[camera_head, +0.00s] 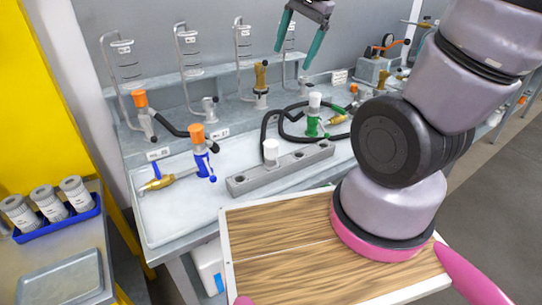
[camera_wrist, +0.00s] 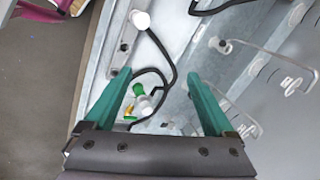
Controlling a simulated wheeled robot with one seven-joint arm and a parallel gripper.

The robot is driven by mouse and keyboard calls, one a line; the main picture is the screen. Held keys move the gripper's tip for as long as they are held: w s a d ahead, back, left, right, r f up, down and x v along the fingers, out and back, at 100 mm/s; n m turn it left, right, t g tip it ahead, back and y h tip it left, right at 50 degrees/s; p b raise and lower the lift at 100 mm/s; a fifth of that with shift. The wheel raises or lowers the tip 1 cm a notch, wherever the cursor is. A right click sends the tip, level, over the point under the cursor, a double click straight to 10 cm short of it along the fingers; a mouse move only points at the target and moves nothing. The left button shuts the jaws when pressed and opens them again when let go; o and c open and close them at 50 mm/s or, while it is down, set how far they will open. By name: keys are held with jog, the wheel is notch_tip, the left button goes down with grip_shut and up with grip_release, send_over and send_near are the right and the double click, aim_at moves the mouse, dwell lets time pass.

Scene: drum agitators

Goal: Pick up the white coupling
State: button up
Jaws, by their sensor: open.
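A white cylindrical coupling (camera_head: 271,151) stands upright on the grey metal bar (camera_head: 285,169) on the bench. It also shows near the top of the wrist view (camera_wrist: 139,20). A second white cap (camera_head: 314,100) sits on a green valve (camera_head: 313,122) behind and to the right. My gripper (camera_head: 298,44), with teal fingers, is open and empty, high over the back of the bench and apart from both white pieces. In the wrist view my gripper (camera_wrist: 158,76) has the green valve (camera_wrist: 138,89) between its fingers, farther below.
A black hose (camera_head: 265,130) runs beside the bar. Wire hooks (camera_head: 187,65) stand along the back ledge. A blue tray of canisters (camera_head: 60,222) sits at far left.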

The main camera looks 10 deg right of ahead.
aim_at(271, 142)
jog(key=a+f+m+g, duration=0.1)
jog(key=f+m, duration=0.1)
jog(key=f, duration=0.3)
jog(key=w+a+f+m+g+h, duration=0.1)
jog(key=a+f+m, duration=0.1)
jog(key=f, duration=0.3)
jog(key=w+a+f+m+g+h, duration=0.1)
jog(key=f+m, duration=0.1)
jog(key=f, duration=0.3)
jog(key=shift+w+a+f+m+g, duration=0.2)
jog(key=shift+a+f+m+g, duration=0.1)
jog(key=shift+a+f+m, duration=0.1)
notch_tip(271, 142, down, 6)
jog(key=shift+s+f, duration=0.1)
jog(key=f, duration=0.4)
jog(key=shift+s+a, duration=0.1)
jog(key=shift+s, duration=0.3)
jog(key=shift+f, duration=0.6)
grip_shut()
